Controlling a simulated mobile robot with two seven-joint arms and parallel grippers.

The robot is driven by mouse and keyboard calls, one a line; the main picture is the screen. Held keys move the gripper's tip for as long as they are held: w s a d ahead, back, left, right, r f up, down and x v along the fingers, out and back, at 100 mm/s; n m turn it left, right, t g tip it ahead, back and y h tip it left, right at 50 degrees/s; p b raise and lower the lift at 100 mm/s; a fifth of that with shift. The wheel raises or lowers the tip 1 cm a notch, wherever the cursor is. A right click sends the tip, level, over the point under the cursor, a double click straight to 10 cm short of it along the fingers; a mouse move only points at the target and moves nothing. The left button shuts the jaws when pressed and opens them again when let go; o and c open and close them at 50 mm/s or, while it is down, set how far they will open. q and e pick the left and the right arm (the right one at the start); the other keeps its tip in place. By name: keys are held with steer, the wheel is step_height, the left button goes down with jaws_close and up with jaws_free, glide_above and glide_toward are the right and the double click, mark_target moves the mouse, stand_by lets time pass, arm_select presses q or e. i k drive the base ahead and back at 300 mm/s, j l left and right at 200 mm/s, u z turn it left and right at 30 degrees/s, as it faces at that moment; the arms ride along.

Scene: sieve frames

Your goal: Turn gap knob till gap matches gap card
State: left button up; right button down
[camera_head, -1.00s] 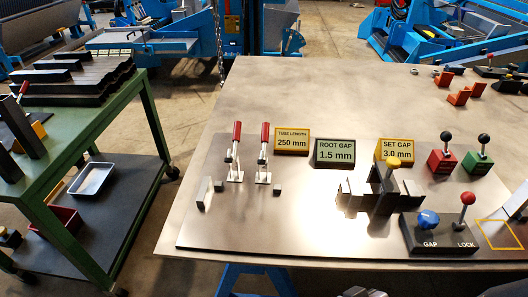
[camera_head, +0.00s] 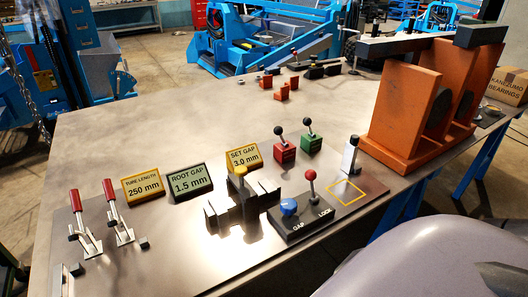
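The blue gap knob (camera_head: 289,207) sits on a black control box (camera_head: 306,223) marked GAP and LOCK. A red-balled lock lever (camera_head: 311,176) stands upright on the same box. Behind and left of it is a dark gap fixture (camera_head: 226,213) with a yellow-topped post; its gap is too small to read. The yellow SET GAP card (camera_head: 243,157) reads 3.0 mm. The green ROOT GAP card (camera_head: 189,182) reads 1.5 mm. A grey rounded surface fills the lower right. Neither gripper shows.
The yellow TUBE LENGTH card (camera_head: 143,186) reads 250 mm. Two red-handled clamps (camera_head: 84,222) stand at the left. Red and green lever boxes (camera_head: 284,149) stand behind the control box. A large orange rack (camera_head: 406,97) blocks the right side. The table's back left is clear.

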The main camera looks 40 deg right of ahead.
mark_target(288, 206)
steer(key=z, duration=1.25)
